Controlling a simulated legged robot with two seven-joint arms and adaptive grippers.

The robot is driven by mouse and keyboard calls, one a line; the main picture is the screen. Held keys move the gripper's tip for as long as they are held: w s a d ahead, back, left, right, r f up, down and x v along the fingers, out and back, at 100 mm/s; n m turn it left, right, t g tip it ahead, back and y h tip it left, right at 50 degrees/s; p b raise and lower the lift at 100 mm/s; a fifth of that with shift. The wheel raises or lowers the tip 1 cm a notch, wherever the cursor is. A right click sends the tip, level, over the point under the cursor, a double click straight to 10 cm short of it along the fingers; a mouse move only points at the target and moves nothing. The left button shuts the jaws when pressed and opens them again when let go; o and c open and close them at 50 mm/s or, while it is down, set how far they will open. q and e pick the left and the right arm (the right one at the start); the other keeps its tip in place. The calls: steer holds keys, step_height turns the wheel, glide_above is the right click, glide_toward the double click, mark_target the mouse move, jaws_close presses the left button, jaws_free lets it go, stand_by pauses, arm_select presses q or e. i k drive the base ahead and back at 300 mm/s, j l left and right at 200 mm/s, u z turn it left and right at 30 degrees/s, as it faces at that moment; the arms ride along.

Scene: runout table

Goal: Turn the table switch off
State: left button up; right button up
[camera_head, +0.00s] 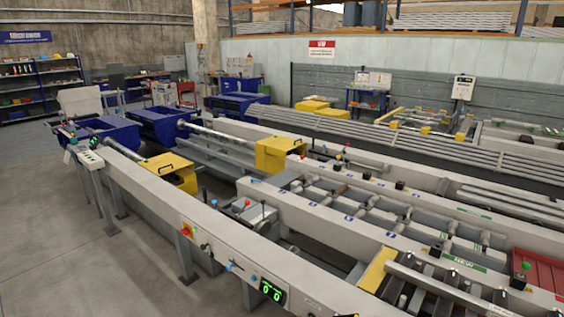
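A red rotary switch (187,230) on a yellow plate sits on the front side face of the long grey runout table (150,185). Its exact turned position is too small to tell. To its right on the same face are small knobs, one of them blue (229,267), and a black display (271,291) with green lit digits. Neither of my grippers shows in the view.
A tilted button panel (90,158) stands on a post at the table's far left end. A lever with a red knob (247,202) stands on the table bed. Yellow guards (170,172) sit farther along. The grey floor (60,260) at left is clear.

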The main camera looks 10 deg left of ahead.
mark_target(185, 231)
steer(key=i+j, duration=0.2)
steer(key=i+j+z, duration=0.1)
steer(key=j, duration=0.35)
steer(key=i+j+z, duration=0.1)
steer(key=i+j, duration=0.4)
steer(key=j, duration=0.2)
steer(key=i+j+z, duration=0.1)
steer(key=j, duration=0.25)
steer(key=i+j, duration=0.25)
steer(key=i+j+z, duration=0.15)
steer(key=j, duration=0.3)
